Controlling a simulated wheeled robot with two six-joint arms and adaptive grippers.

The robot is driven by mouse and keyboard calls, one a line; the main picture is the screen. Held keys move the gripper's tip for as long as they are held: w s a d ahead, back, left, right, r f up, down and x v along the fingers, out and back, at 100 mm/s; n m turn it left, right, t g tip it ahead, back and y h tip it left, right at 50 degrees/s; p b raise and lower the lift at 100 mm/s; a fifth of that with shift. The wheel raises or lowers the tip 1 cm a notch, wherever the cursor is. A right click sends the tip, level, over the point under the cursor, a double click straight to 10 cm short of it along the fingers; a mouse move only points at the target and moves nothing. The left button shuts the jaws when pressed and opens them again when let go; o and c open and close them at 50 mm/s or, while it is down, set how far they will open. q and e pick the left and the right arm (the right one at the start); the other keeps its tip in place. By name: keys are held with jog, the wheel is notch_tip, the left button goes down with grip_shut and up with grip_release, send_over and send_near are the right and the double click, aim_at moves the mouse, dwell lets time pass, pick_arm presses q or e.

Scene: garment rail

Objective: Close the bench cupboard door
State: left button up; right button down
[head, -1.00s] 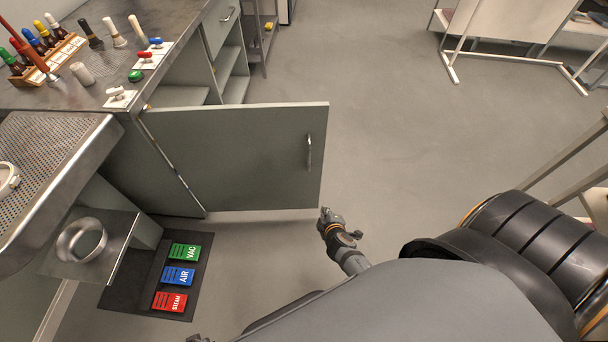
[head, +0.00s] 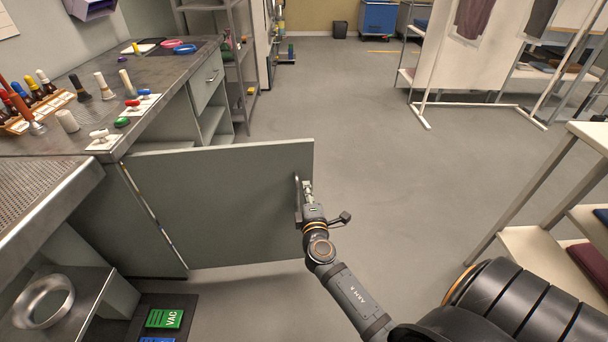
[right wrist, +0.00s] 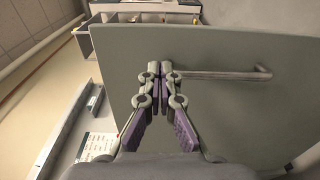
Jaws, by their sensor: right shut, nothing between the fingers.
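The grey-green cupboard door (head: 230,200) stands wide open, swung out from the bench on its hinge side at the left. Its bar handle (head: 297,200) is near the free right edge. My right gripper (head: 307,187) is at the handle, in front of the door face. In the right wrist view the shut, empty fingertips (right wrist: 160,68) are at one end of the handle (right wrist: 230,74), against or very close to the door (right wrist: 240,110); I cannot tell if they touch. The open cupboard shows shelves (head: 212,122) behind the door. My left gripper is not in view.
The metal bench top (head: 150,75) carries bottles, switches and tools. A shelf unit (head: 545,240) stands at the right. Floor beyond the door is clear.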

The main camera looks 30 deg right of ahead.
aim_at(303, 169)
jog(key=x, duration=0.6)
jog(key=shift+w, duration=0.1)
